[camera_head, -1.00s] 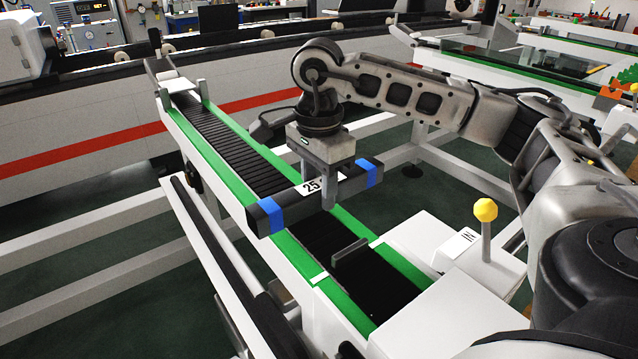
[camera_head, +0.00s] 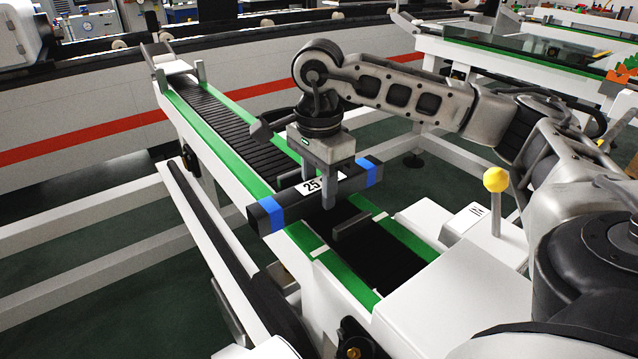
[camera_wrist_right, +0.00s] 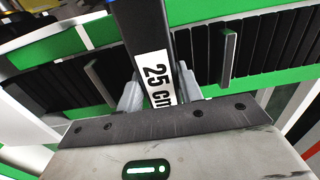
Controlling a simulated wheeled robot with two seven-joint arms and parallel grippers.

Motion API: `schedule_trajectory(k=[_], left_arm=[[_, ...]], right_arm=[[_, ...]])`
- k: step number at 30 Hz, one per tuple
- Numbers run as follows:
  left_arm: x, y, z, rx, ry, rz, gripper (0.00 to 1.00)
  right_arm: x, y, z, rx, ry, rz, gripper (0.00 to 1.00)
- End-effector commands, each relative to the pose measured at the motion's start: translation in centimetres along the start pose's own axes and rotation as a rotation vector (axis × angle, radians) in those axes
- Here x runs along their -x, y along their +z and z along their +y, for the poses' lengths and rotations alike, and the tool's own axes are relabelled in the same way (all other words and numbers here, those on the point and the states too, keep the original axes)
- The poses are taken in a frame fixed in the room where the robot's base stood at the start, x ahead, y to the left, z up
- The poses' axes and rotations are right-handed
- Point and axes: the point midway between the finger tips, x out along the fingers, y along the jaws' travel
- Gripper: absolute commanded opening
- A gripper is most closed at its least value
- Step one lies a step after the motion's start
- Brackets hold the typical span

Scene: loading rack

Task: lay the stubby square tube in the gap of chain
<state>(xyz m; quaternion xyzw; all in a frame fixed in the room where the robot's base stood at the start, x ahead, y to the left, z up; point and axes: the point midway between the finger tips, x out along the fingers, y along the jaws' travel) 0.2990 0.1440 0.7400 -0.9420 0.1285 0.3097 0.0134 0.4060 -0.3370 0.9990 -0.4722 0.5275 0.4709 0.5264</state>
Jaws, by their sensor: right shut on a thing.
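The stubby square tube (camera_head: 346,182) is dark grey with blue bands near its ends and a white label; in the right wrist view the label on the tube (camera_wrist_right: 156,75) reads 25 cm. My right gripper (camera_head: 318,195) is shut on the tube near its middle, over the chain. The tube lies crosswise over the chain conveyor (camera_head: 217,123), a black slatted belt between green rails. Two upright flights stand on the chain in the wrist view, a left flight (camera_wrist_right: 96,82) and a right flight (camera_wrist_right: 228,55), with the tube between them. I cannot tell whether the tube touches the rails. My left gripper is out of view.
A white housing with a yellow knob (camera_head: 496,180) stands right of the chain's near end. A long white and black machine with a red stripe (camera_head: 75,143) runs behind. White frame beams (camera_head: 100,218) lie left of the conveyor.

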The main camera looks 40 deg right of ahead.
Motion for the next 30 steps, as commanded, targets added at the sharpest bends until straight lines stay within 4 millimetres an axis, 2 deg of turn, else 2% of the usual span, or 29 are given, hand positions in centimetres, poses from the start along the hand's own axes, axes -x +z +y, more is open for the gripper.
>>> schedule_trajectory(k=[28, 29, 30], left_arm=[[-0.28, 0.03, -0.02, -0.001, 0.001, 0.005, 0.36], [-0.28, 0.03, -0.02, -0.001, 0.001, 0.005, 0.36], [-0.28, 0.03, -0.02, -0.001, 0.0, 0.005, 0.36]], right_arm=[[-0.29, 0.0, -0.03, 0.0, -0.002, 0.0, 0.0], [-0.29, 0.0, -0.03, 0.0, -0.002, 0.0, 0.45], [-0.3, 0.0, -0.03, 0.0, -0.002, 0.0, 0.56]])
